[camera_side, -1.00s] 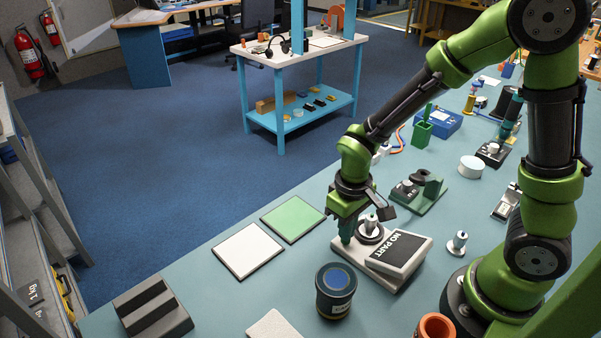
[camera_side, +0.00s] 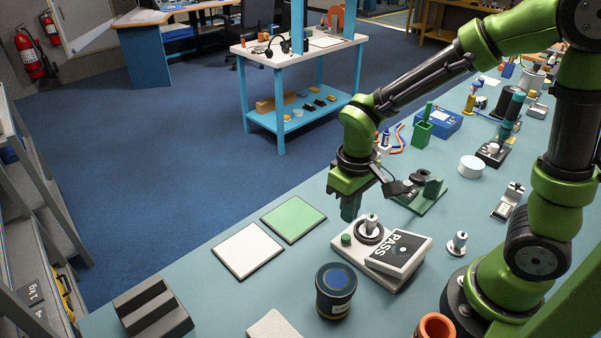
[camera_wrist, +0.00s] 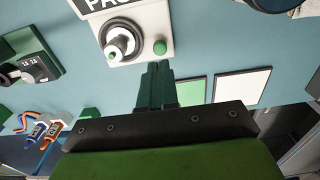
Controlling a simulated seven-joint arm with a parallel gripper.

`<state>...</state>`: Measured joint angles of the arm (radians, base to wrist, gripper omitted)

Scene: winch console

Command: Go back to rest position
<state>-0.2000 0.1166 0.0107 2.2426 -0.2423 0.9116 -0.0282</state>
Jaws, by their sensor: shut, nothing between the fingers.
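My gripper (camera_side: 351,207) is shut and empty, held above the table just behind the tester, and apart from it. In the wrist view my gripper (camera_wrist: 156,84) shows its closed fingers close together. The tester (camera_side: 384,279) is a pale box with a tilted display (camera_side: 401,250) reading PASS. A silver-and-white part (camera_side: 371,225) stands upright in its dark round socket. A green button (camera_side: 346,240) sits left of the socket. The button also shows in the wrist view (camera_wrist: 160,47), just beyond the fingertips.
A green pad (camera_side: 293,218) and a white pad (camera_side: 248,251) lie left of the tester. A dark jar (camera_side: 335,291) stands in front. Another small part (camera_side: 458,243) stands to the right. A green-based fixture (camera_side: 425,193) is behind. Open table lies between them.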

